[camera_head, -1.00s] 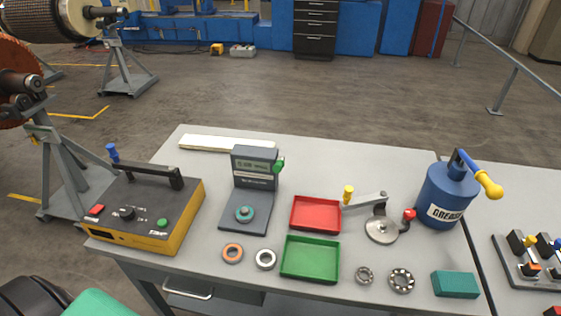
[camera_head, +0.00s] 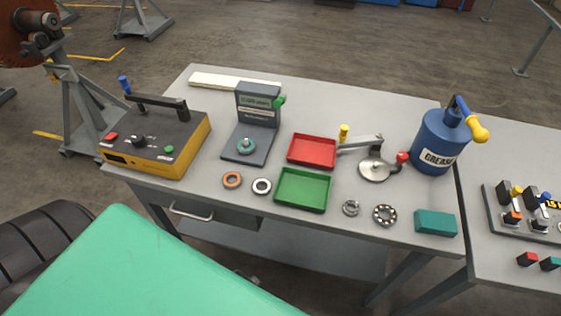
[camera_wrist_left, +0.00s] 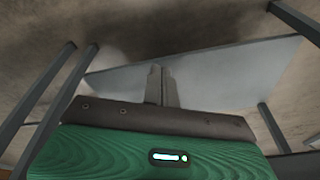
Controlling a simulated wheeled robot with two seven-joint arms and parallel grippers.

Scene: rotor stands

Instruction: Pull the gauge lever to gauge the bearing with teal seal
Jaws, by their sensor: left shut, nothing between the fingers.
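The gauge (camera_head: 257,117) stands upright at the back left of the bench, with a lit display and a flat dark base. The gauge lever (camera_head: 279,103) shows a green knob at the gauge's right side, near the display. The bearing with teal seal (camera_head: 246,146) sits on the gauge's base. My left gripper (camera_wrist_left: 162,72) shows in the left wrist view, with its fingers together and empty, below a grey surface. Its fingers do not show in the head view. My right gripper is in neither view.
An orange-ringed bearing (camera_head: 232,180) and a white-ringed one (camera_head: 262,186) lie in front of the gauge. A red tray (camera_head: 313,164), a green tray (camera_head: 277,201) and a blue grease pot (camera_head: 439,140) stand rightward. A yellow-black box (camera_head: 155,150) stands left.

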